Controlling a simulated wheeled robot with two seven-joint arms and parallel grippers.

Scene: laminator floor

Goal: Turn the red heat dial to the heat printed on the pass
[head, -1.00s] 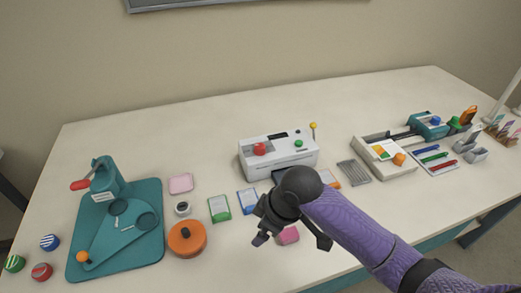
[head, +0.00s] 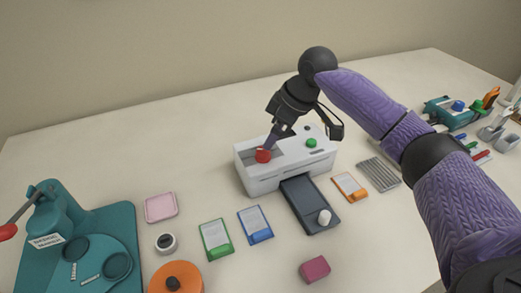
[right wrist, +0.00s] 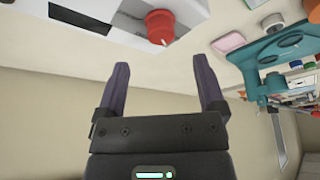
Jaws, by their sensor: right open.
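The red heat dial (head: 263,156) sits on the front left of the white laminator (head: 262,181). In the right wrist view the red dial (right wrist: 160,27) has a pale mark at its rim and lies just beyond the fingertips. My right gripper (head: 301,141) is open and empty above the laminator, one finger overlapping the dial's top in the head view. Whether it touches cannot be told. A green-edged card (head: 215,238), a blue-edged card (head: 255,223) and an orange-edged card (head: 349,186) lie in front; their print is too small to read. My left gripper is not in view.
A dark tray with a white knob (head: 324,217) stands at the laminator's front. A green button (head: 311,143) is on its right top. A pink block (head: 314,269), an orange disc (head: 176,280) and a teal press (head: 117,228) stand nearer. The table behind the laminator is clear.

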